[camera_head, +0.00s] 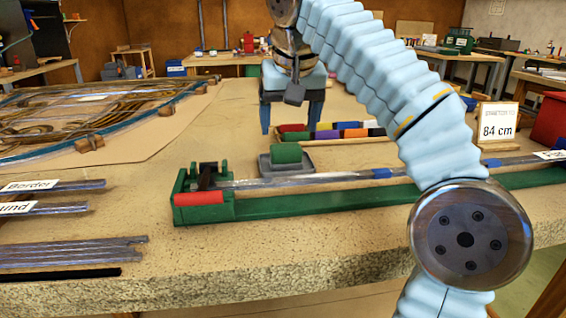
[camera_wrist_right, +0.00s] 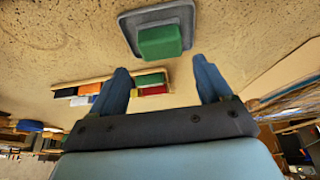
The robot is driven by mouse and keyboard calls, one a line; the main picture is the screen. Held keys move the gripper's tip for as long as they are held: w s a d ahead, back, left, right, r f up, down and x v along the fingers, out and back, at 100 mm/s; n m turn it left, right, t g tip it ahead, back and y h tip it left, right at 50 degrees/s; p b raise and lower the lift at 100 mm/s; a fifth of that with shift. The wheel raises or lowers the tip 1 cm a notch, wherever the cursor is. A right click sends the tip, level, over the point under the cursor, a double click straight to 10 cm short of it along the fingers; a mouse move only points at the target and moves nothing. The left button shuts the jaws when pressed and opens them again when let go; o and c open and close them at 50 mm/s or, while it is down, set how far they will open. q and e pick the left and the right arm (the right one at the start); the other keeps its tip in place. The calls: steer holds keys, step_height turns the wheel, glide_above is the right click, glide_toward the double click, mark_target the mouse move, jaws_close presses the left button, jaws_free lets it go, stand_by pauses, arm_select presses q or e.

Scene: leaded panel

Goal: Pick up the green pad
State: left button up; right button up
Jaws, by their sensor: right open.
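The green pad (camera_head: 286,153) sits on a small grey tray (camera_head: 268,164) on the workbench, behind the green stretcher bar. In the right wrist view the green pad (camera_wrist_right: 161,42) rests on the grey tray (camera_wrist_right: 128,24), just beyond the fingertips. My right gripper (camera_head: 292,128) points down above and behind the pad, its blue fingers spread and apart from it. In the wrist view my right gripper (camera_wrist_right: 162,75) is open with nothing between its fingers. My left gripper is not in view.
A green stretcher bar (camera_head: 320,200) with a red-ended clamp lies in front of the pad. A rack of coloured blocks (camera_head: 330,130) is behind it. An "84 cm" sign (camera_head: 497,122) stands at right. Lead strips (camera_head: 70,250) lie at left.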

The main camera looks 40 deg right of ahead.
mark_target(286, 146)
steer(key=b+x, duration=0.2)
steer(key=x, duration=0.4)
steer(key=shift+a+f, duration=0.1)
steer(key=shift+f, duration=0.35)
steer(key=c, duration=0.8)
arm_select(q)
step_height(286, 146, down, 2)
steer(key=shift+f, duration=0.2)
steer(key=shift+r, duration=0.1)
arm_select(e)
steer(key=shift+w+r, duration=0.1)
